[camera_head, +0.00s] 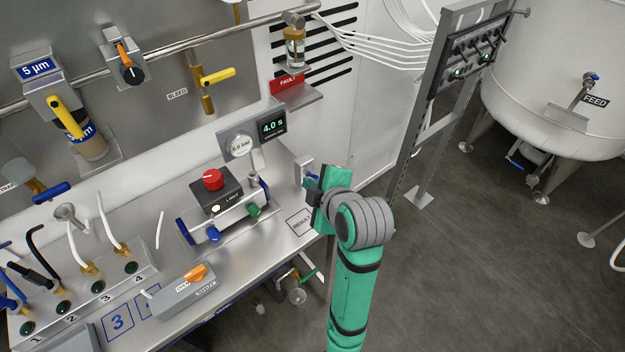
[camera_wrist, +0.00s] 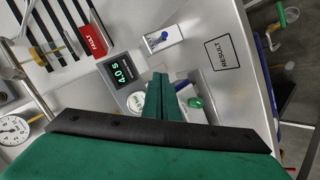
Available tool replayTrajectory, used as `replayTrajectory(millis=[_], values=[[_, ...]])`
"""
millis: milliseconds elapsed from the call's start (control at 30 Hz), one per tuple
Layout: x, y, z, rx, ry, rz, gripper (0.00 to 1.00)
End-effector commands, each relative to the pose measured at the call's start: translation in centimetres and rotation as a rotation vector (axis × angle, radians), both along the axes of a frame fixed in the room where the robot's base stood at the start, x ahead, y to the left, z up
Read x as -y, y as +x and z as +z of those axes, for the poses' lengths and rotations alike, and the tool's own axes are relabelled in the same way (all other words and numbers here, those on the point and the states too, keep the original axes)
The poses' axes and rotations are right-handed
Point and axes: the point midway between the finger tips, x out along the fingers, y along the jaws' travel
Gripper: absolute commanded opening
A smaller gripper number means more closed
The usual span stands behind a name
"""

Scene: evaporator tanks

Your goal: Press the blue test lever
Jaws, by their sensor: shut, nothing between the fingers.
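A small pale box with a blue lever (camera_wrist: 164,36) stands on the bench in the wrist view, beyond my fingertips. In the head view the box (camera_head: 304,170) shows just left of my gripper, and its blue lever is partly hidden. My green gripper (camera_head: 318,192) is over the bench's right end, close beside the box. In the wrist view the narrow fingers of my gripper (camera_wrist: 160,78) are together and empty, with a visible gap in the picture between their tips and the lever. I cannot tell whether any part of my gripper touches the box.
A display reading 4.0 s (camera_head: 272,127) and a round gauge (camera_head: 241,146) stand behind the bench, below a red FAULT sign (camera_head: 287,83). A fixture with a red knob (camera_head: 212,179) is left of my gripper. A framed RESULT square (camera_wrist: 223,53) on the bench is empty.

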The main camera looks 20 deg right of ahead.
Motion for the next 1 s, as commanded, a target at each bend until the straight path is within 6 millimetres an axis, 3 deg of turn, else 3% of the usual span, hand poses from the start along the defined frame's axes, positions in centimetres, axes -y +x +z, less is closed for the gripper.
replayTrajectory(millis=[567,700,1000], values=[[-0.7,7.9,-5.8,-0.002,0.001,-0.001,0.00],[1.3,7.8,-6.7,-0.001,0.002,-0.005,0.00],[2.8,7.8,-7.5,-0.001,0.001,-0.003,0.00]])
